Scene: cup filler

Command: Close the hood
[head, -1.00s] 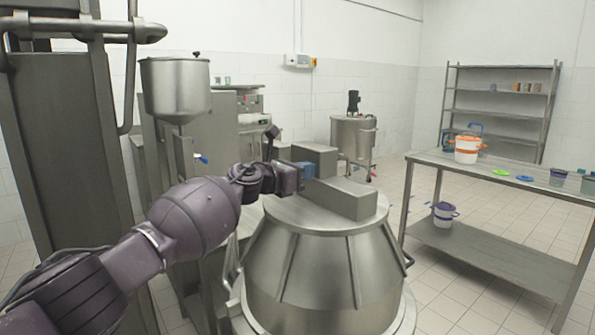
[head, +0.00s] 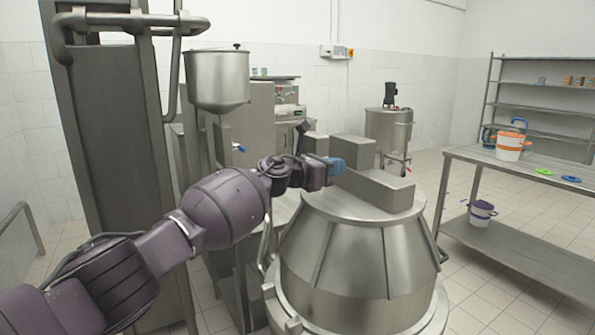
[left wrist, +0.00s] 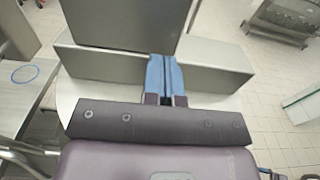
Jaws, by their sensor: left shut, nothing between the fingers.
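The hood (head: 345,240) is a ribbed steel cone with a flat top and box-shaped housings (head: 375,190) on it. It sits low over the round steel vat rim (head: 330,325); whether it is fully seated I cannot tell. My left gripper (head: 336,165) is at the housings on top of the hood, its blue fingers together and empty. In the left wrist view the shut fingers (left wrist: 165,78) point at the grey housing (left wrist: 215,65), very close to it; contact is unclear. My right gripper is not in view.
A steel table (head: 515,225) stands at the right with a white-and-orange bucket (head: 509,147) on top and a purple-and-white bucket (head: 482,212) on its lower shelf. A tall steel column (head: 110,150) and a funnel hopper (head: 218,80) stand at the left.

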